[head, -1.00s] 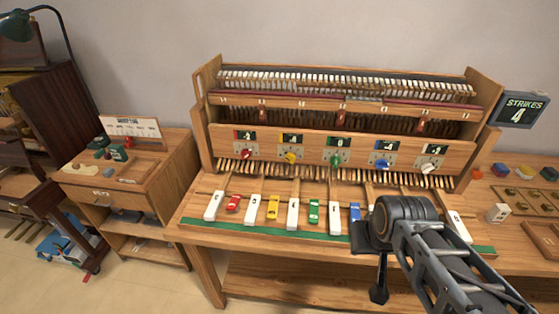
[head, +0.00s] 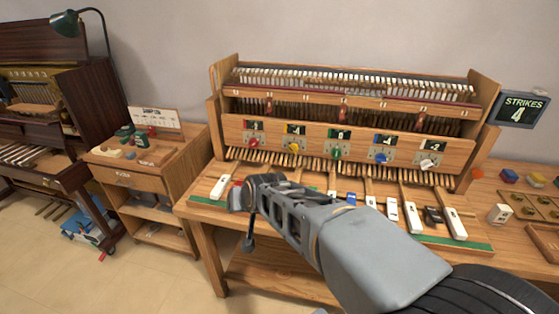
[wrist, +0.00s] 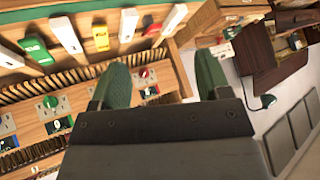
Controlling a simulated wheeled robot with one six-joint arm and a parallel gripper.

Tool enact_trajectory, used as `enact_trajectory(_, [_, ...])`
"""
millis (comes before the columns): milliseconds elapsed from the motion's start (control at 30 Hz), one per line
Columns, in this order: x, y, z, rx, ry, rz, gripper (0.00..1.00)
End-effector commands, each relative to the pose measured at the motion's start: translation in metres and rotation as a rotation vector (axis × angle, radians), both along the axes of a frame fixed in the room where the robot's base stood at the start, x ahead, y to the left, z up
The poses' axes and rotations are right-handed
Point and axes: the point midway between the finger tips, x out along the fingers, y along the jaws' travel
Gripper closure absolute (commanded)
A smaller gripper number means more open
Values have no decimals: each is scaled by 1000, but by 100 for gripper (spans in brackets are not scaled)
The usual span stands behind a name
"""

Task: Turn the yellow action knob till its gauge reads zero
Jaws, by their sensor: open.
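The yellow knob (head: 294,147) sits on the wooden front panel, second from the left between the red and green knobs. Its gauge (head: 296,129) is the small dark display just above it; it seems to show a 4, perhaps with a minus sign. In the wrist view my gripper (wrist: 164,78) is open and empty, with two green fingers wide apart. The yellow knob is not visible there and the left finger seems to cover its place. In the head view my arm's end is in front of and below the panel, over the left keys, with its fingertips unclear.
Red (head: 254,142), green (head: 337,153), blue (head: 381,158) and white (head: 427,163) knobs share the panel. White keys (head: 393,209) stand along the front. A "STRIKES 4" sign (head: 522,108) is at right. A side cabinet (head: 140,178) stands left.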

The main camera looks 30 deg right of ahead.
Motion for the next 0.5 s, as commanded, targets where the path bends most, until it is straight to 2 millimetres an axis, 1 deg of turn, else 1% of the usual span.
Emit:
enact_trajectory(33, [26,-13,-21,38,-81,-84,30])
enact_trajectory(100, [60,-34,-28,85,-218,-211,30])
enact_trajectory(167, [83,-56,-34,113,-333,-320,30])
enact_trajectory(200, [96,-71,-37,129,-409,-390,30])
enact_trajectory(267, [111,-94,-43,143,-512,-494,30])
enact_trajectory(300, [118,-110,-47,146,-576,-557,30])
enact_trajectory(333, [122,-121,-50,147,-622,-604,30])
enact_trajectory(400, [128,-143,-56,142,-716,-698,30])
enact_trajectory(500, [129,-170,-63,125,-825,-804,30])
